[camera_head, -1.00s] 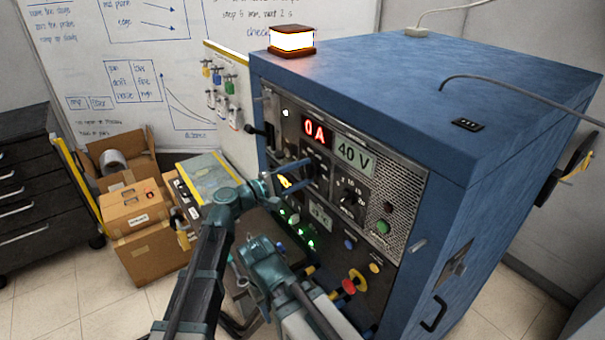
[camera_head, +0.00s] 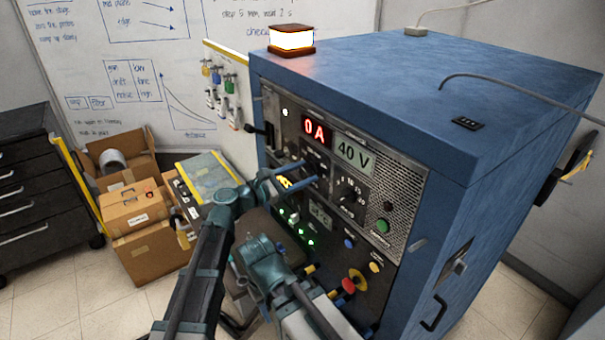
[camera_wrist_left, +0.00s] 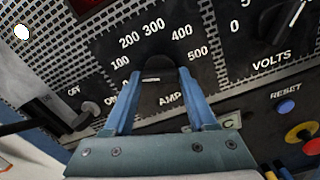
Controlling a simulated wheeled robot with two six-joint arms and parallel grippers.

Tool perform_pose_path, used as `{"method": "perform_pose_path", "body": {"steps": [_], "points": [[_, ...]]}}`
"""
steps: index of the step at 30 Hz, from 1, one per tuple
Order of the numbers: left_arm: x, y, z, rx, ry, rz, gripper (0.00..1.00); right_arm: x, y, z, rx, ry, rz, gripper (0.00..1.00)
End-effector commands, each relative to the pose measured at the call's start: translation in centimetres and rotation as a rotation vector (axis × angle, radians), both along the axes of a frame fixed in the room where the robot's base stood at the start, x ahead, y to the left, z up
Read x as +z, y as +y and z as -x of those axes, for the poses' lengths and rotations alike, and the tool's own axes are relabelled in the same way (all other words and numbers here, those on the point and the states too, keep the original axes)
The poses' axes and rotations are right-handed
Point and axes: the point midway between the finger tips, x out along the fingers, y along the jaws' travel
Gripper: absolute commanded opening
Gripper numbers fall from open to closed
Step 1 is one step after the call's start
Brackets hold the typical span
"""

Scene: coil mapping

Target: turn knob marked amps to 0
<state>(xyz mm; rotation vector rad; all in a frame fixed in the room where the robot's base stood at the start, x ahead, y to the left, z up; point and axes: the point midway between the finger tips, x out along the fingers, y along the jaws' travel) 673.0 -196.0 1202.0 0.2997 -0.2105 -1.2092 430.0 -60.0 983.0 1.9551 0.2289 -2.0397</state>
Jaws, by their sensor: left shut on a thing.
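The amps knob (camera_wrist_left: 158,66) is dark and sits between my left gripper's fingertips (camera_wrist_left: 158,76) in the left wrist view. Its scale runs from 0 at the lower left over the top to 500 at the right. The fingers are shut on the knob, and its pointer is hard to make out. In the head view my left gripper (camera_head: 309,171) reaches the front panel (camera_head: 408,196) from the left and largely hides this knob. The red display (camera_head: 316,132) above reads 0 A.
The volts knob (camera_head: 348,195) is just right of the gripper, below a 40 V display (camera_head: 354,152). A red stop button (camera_head: 349,285) and other buttons sit lower on the panel. Cardboard boxes (camera_head: 137,222) stand on the floor to the left.

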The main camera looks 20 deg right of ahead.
Motion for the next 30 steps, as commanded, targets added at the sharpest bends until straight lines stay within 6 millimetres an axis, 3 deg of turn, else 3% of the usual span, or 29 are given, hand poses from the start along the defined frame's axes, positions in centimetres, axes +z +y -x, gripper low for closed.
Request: {"method": "perform_pose_path", "body": {"steps": [15, 30], "points": [[-0.17, -0.01, 0.20, -0.001, 0.286, 0.099, 0.02, -0.07, 0.00, 0.00, 0.000, 0.000, 0.000, 0.50], [-0.17, -0.02, 0.24, -0.002, 0.338, 0.118, 0.02, -0.08, 0.00, 0.01, 0.000, 0.000, 0.000, 0.50]]}}
